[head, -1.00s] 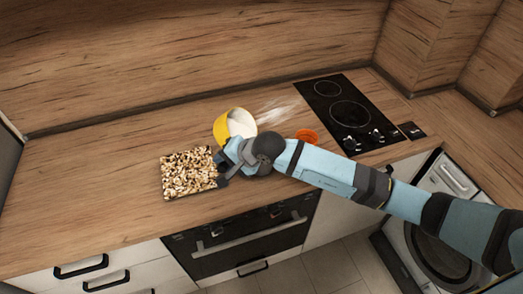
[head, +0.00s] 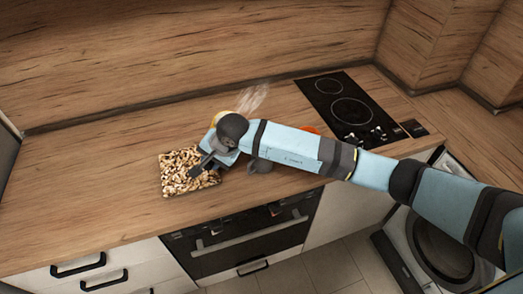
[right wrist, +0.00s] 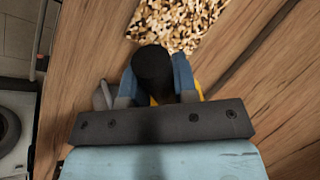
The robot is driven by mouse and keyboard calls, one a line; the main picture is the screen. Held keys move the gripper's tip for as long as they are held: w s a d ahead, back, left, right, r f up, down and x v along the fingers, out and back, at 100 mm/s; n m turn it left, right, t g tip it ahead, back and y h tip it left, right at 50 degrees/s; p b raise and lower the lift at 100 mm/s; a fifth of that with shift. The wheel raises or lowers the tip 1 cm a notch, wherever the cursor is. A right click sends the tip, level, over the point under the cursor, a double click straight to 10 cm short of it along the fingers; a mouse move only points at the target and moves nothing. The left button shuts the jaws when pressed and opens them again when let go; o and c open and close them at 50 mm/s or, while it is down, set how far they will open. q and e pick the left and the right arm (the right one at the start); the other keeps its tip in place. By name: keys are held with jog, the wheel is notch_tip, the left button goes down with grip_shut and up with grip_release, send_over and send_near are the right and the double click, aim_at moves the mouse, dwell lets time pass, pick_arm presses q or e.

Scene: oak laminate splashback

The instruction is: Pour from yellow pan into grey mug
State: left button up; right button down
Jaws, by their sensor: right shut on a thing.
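The yellow pan (head: 216,118) is mostly hidden behind my right gripper and wrist in the head view; only a strip of its rim shows. A bit of its yellow side also shows in the right wrist view (right wrist: 199,90). My right gripper (right wrist: 158,78) is shut on the pan's dark handle (right wrist: 153,66). In the head view the gripper (head: 198,164) is at the right edge of the patterned square. The grey mug (head: 261,166) stands on the counter just below my forearm, partly covered by it. It also shows left of the gripper in the right wrist view (right wrist: 103,97). The pan's contents are hidden.
A square with a brown-and-cream, nut-like pattern (head: 176,178) lies on the wooden counter. An orange item (head: 311,129) is half hidden behind my arm. A black hob (head: 350,110) is to the right. Pale wisps (head: 254,97) show behind the pan. The left counter is clear.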

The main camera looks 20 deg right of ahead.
jog(key=shift+w+r, duration=0.1)
jog(key=shift+w+a+h+b, duration=0.25)
jog(key=shift+a+h+b, duration=0.05)
jog(key=shift+b, duration=0.1)
jog(key=w+a+f+g+h+b, duration=0.2)
jog(key=w+a+g+h+b, duration=0.1)
jog(key=a+b, duration=0.1)
jog(key=shift+w+a+f+g+h+b, duration=0.15)
jog(key=shift+f+g+h+b, duration=0.15)
jog(key=shift+g+h+b, duration=0.1)
dwell(0.4)
